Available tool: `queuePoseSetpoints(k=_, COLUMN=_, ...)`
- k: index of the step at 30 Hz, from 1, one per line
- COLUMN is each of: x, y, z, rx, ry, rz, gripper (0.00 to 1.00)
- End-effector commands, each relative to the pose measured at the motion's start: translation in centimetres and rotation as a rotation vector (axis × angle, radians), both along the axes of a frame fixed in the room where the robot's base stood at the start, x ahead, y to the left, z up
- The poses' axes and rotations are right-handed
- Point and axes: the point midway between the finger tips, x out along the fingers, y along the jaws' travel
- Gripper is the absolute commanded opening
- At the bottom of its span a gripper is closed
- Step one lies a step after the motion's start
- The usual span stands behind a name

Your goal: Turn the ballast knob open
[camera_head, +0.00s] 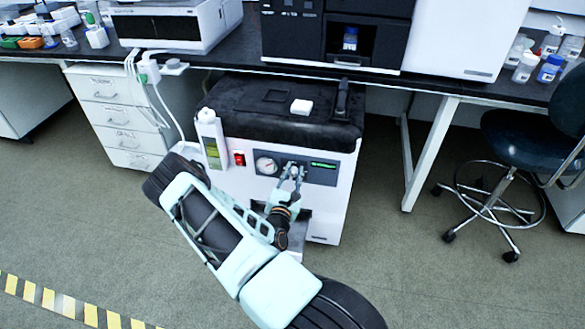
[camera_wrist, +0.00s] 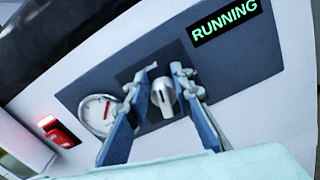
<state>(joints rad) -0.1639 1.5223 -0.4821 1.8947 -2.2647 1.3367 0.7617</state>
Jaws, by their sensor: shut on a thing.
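The ballast knob (camera_wrist: 162,98) is a silver-grey round knob with a raised grip bar, on a dark panel (camera_wrist: 240,70) on the front of a white pump unit (camera_head: 325,200). In the wrist view my gripper (camera_wrist: 163,82) has one finger on each side of the knob and is shut on it. In the head view my gripper (camera_head: 291,174) is at the panel and largely hides the knob. The grip bar stands close to upright in the wrist view.
Left of the knob are a round gauge (camera_wrist: 98,114) and a lit red switch (camera_wrist: 58,132). A green display (camera_wrist: 224,22) reads "RUNNING". A white bottle (camera_head: 211,140) stands at the unit's left front corner. A bench (camera_head: 225,55) overhangs behind; a stool (camera_head: 500,200) stands right.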

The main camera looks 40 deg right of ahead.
Motion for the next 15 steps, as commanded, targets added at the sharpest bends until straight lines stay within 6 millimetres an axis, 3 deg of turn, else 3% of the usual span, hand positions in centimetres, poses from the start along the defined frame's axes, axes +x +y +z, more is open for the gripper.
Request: queuePoseSetpoints(k=15, x=-0.72, y=-0.44, z=-0.33, rx=0.323, ry=-0.371, rz=-0.001, gripper=0.0)
